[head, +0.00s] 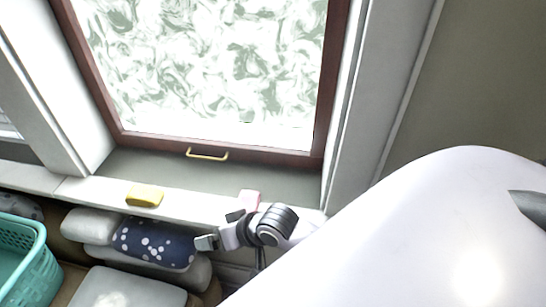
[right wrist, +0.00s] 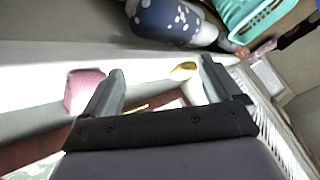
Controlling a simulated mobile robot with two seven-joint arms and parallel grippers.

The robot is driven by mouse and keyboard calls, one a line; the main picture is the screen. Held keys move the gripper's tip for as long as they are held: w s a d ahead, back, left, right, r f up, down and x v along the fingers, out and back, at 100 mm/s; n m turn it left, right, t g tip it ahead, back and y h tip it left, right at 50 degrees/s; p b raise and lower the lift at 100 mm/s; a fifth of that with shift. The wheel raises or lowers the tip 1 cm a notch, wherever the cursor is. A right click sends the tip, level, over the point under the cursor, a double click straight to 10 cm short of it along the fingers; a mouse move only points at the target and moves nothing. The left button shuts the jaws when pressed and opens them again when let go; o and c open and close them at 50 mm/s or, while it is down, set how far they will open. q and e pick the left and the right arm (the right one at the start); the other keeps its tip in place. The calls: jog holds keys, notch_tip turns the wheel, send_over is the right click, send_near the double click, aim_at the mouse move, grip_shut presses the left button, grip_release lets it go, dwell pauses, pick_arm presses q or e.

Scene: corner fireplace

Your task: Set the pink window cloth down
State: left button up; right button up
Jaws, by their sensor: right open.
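The pink window cloth (head: 250,197) lies on the pale window sill (head: 185,202) below the window, just behind my right gripper. My right gripper (head: 220,228) is at the sill's front edge with its jaws apart. In the right wrist view the pink cloth (right wrist: 84,90) is outside the jaws, left of the left finger, and nothing is held between the fingers (right wrist: 161,75). Part of the cloth is hidden by my gripper in the head view. My left gripper is not in view.
A yellow block (head: 145,195) lies on the sill to the left. The brown-framed window (head: 220,152) has a brass handle (head: 207,154). Below the sill are a navy spotted cushion (head: 153,243), pale cushions and a teal basket (head: 30,262). The sill between block and cloth is clear.

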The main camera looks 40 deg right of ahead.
jog(key=s+d+f+n+t+h, duration=0.1)
jog(key=s+d+f+n, duration=0.1)
jog(key=s, duration=0.4)
jog(key=s+d+f+n+t, duration=0.1)
jog(key=s+d+f+n, duration=0.1)
jog(key=s+f, duration=0.2)
jog(key=s, duration=0.2)
jog(key=shift+s+d+t+h, duration=0.25)
jog(key=shift+s+t+h, duration=0.05)
jog(key=shift+s+h, duration=0.1)
jog(key=shift+f, duration=0.1)
